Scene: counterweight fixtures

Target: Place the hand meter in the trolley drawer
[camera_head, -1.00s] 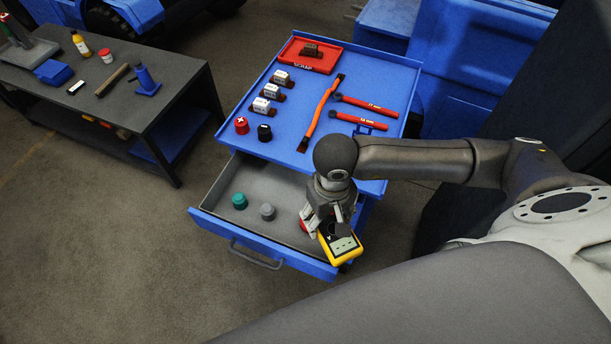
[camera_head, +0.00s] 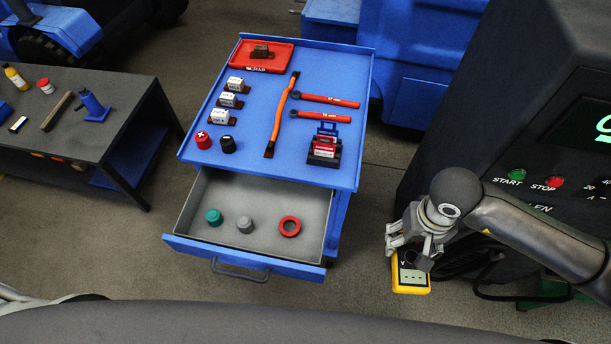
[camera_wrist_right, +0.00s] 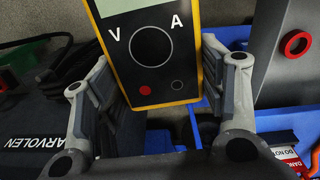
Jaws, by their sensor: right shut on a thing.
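The yellow hand meter (camera_head: 411,279) with a black face is held in my right gripper (camera_head: 418,254), to the right of the trolley and clear of it. In the right wrist view the meter (camera_wrist_right: 151,50) sits between the two fingers of the gripper (camera_wrist_right: 155,95). The open grey trolley drawer (camera_head: 265,247) is pulled out below the blue trolley top. In it stand a teal cap (camera_head: 213,216), a grey cap (camera_head: 245,224) and a red ring (camera_head: 290,227). My left gripper is not in view.
A dark machine (camera_head: 520,120) stands at right. A bench (camera_head: 110,130) stands at left.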

